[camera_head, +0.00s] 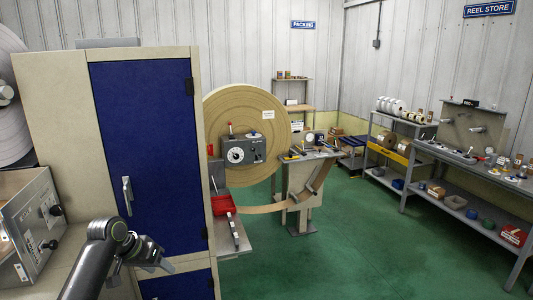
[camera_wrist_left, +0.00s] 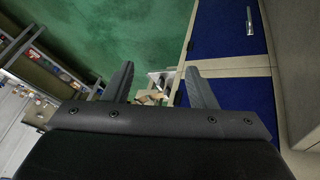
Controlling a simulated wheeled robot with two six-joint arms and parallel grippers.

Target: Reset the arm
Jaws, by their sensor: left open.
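My left arm comes in from the bottom left of the head view, and its gripper (camera_head: 160,262) hangs in front of the blue cabinet door (camera_head: 143,140). In the left wrist view the two fingers of the left gripper (camera_wrist_left: 160,88) stand apart, with nothing between them. Beyond them are the green floor and, far off, a small cluttered stand. My right gripper is not in either view.
A beige cabinet (camera_head: 50,100) stands close on the left, with a grey control box (camera_head: 35,232) beside my arm. Behind is a large tan reel (camera_head: 250,110) with a dial box (camera_head: 243,151) and a red bin (camera_head: 223,204). Shelves (camera_head: 470,165) line the right. Green floor (camera_head: 350,245) is clear.

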